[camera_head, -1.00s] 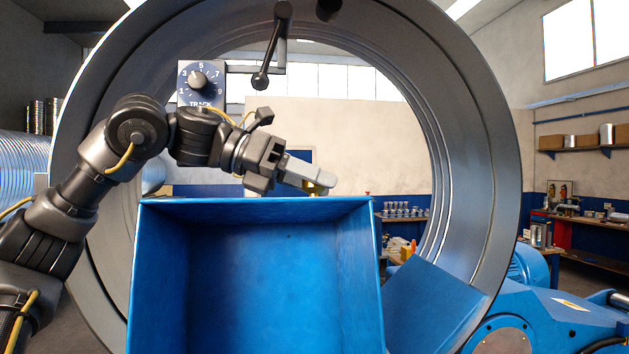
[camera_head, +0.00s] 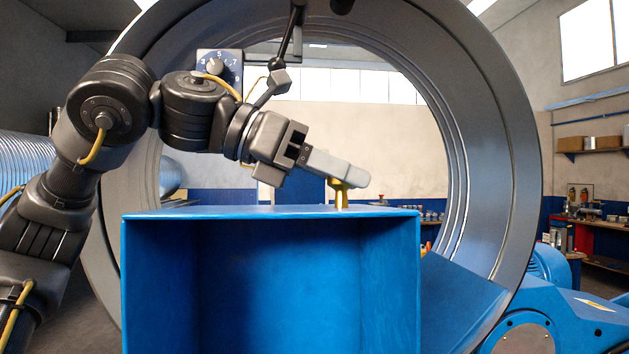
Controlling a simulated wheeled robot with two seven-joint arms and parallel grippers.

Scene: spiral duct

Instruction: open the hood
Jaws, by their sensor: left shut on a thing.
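The hood is a blue box-like cover (camera_head: 265,290) in front of the big grey ring, its hollow inner side facing me. My left gripper (camera_head: 346,187) comes in from the left, above the hood's top edge. It is shut on a small yellow handle (camera_head: 341,198) at the top of the hood, right of its middle. The grey fingers partly hide the handle. My right gripper is not in view.
The large grey ring (camera_head: 500,170) surrounds the hood and arm. A dial panel (camera_head: 218,66) and a lever (camera_head: 291,35) hang above my left arm. Blue machinery (camera_head: 570,318) stands at lower right, and a workbench (camera_head: 606,261) is farther back.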

